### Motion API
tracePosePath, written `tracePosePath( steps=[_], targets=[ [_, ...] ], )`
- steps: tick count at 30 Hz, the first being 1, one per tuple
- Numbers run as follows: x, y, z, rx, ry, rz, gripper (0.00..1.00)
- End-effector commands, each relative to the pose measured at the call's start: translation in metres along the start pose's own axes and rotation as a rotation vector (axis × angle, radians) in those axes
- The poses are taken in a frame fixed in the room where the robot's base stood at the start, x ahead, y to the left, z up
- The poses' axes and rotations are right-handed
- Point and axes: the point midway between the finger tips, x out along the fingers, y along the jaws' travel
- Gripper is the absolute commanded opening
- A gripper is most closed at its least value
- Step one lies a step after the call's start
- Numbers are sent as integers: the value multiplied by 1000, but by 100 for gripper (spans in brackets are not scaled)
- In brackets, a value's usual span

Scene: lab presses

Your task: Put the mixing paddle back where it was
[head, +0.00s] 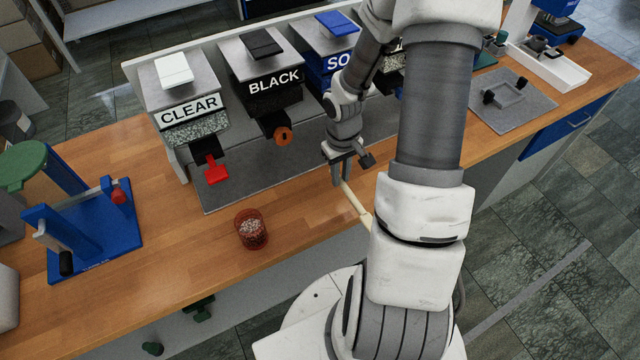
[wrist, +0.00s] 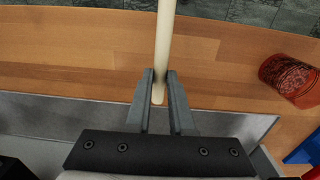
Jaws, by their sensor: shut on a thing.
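The mixing paddle (head: 355,203) is a pale, cream-coloured stick. My gripper (head: 341,178) is shut on it near one end, above the front edge of the grey mat. In the wrist view the paddle (wrist: 164,40) runs between the fingertips (wrist: 160,78) and away past the top edge of the picture. Its end shows just between the fingers. In the head view its other end is hidden behind my arm.
A red cup (head: 251,229) with granules stands on the wooden bench (head: 180,255), left of my gripper. Dispensers marked CLEAR (head: 190,112) and BLACK (head: 274,82) stand behind. A blue press (head: 92,230) is at left. A grey mat (head: 520,112) with a black-handled metal piece lies at right.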

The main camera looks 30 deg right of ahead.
Motion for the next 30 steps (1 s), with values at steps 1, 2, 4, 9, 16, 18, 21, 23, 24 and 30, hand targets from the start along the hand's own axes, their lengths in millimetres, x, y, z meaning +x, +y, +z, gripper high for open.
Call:
tracePosePath(
  steps=[1,2,4,9,16,18,21,23,24,30],
  targets=[
    [8,-7,-12,-6,-1,-2,0],
    [13,-11,-17,-5,-2,-2,0],
    [20,-16,-30,-4,-1,-1,0],
    [34,-27,-52,0,1,0,0],
    [49,-30,-58,1,-3,-1,0],
    [59,-31,-57,0,-3,-1,0],
    [71,-31,-57,0,-2,0,0],
    [75,-31,-58,2,-1,0,0],
    [77,-30,-58,2,0,1,0],
    [78,-30,-58,2,1,1,0]
  ],
)
